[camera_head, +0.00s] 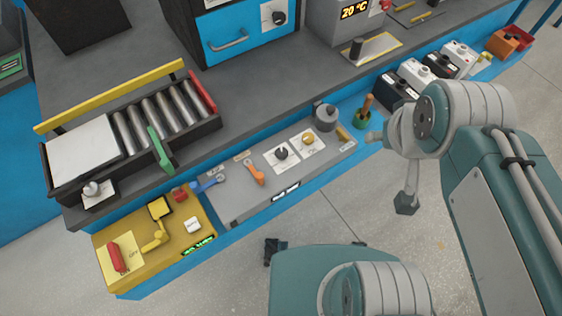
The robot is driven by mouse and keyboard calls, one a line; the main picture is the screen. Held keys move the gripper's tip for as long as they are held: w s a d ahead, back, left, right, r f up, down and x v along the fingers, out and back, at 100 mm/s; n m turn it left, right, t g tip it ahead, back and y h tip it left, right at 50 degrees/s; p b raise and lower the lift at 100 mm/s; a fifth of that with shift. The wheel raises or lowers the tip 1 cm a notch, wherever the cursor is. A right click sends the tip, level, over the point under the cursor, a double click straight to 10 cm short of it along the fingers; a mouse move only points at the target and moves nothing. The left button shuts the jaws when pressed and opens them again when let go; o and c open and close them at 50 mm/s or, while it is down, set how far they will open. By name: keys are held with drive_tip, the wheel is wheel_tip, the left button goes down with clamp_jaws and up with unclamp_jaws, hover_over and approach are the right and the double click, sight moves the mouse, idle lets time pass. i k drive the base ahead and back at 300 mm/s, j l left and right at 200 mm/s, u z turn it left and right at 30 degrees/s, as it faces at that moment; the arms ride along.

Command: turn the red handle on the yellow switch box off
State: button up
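The yellow switch box (170,266) stands at the front left edge of the bench. Its red handle (116,258) sits on a pale yellow plate at the box's left end. The handle lies lengthwise, with its lower end close to the ON marking; the OFF marking is to its right. My arm (490,215) is at the right of the picture, far from the box. I cannot make out gripper fingers. Nothing of mine touches the handle.
The box also carries a yellow lever (155,238), a red knob (180,195) and a green display (198,246). A grey panel (240,212) with an orange handle (254,172) adjoins it. A roller tray (165,115) stands behind. Floor in front is open.

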sight(115, 255)
drive_tip(key=u, duration=2.7)
drive_tip(key=i+l+u, duration=0.3)
drive_tip(key=i+l, duration=0.05)
drive_tip(key=l, duration=0.05)
